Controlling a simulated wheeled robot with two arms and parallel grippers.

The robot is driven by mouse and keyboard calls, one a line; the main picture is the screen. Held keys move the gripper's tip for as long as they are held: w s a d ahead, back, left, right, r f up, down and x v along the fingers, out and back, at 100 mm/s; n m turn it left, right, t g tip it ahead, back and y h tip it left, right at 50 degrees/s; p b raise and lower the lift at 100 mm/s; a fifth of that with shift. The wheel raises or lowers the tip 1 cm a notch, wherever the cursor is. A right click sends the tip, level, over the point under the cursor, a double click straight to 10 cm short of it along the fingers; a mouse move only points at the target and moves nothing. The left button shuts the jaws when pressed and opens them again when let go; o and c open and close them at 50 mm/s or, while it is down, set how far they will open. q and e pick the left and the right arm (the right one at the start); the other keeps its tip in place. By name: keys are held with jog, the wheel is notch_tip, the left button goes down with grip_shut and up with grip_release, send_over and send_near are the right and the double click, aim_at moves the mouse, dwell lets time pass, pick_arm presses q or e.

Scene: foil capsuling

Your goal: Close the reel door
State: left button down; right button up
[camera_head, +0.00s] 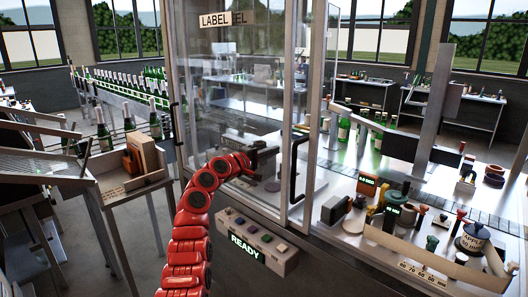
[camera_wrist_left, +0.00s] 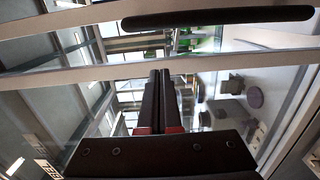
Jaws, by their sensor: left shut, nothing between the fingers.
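A tall clear-panelled cabinet with pale metal frames (camera_head: 291,60) stands at the centre of the head view. A sign with the word LABEL (camera_head: 214,19) is at its top. A black bar handle (camera_head: 296,168) is on the framed panel at its right; I take this panel as the reel door but cannot tell how far it is open. My left gripper (camera_head: 264,153) is shut and empty, left of that handle and apart from it. In the left wrist view its two black fingers (camera_wrist_left: 160,98) lie together, and a dark bar handle (camera_wrist_left: 217,17) crosses the top.
Another dark handle (camera_head: 175,124) is at the cabinet's left edge. A wooden box (camera_head: 137,180) stands at the left. A crowded worktop (camera_head: 350,190) is at the right.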

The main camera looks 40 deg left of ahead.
pick_arm(q)
jog(key=d+p, duration=0.2)
jog(key=d, duration=0.2)
jog(key=shift+w, duration=0.15)
dwell(0.4)
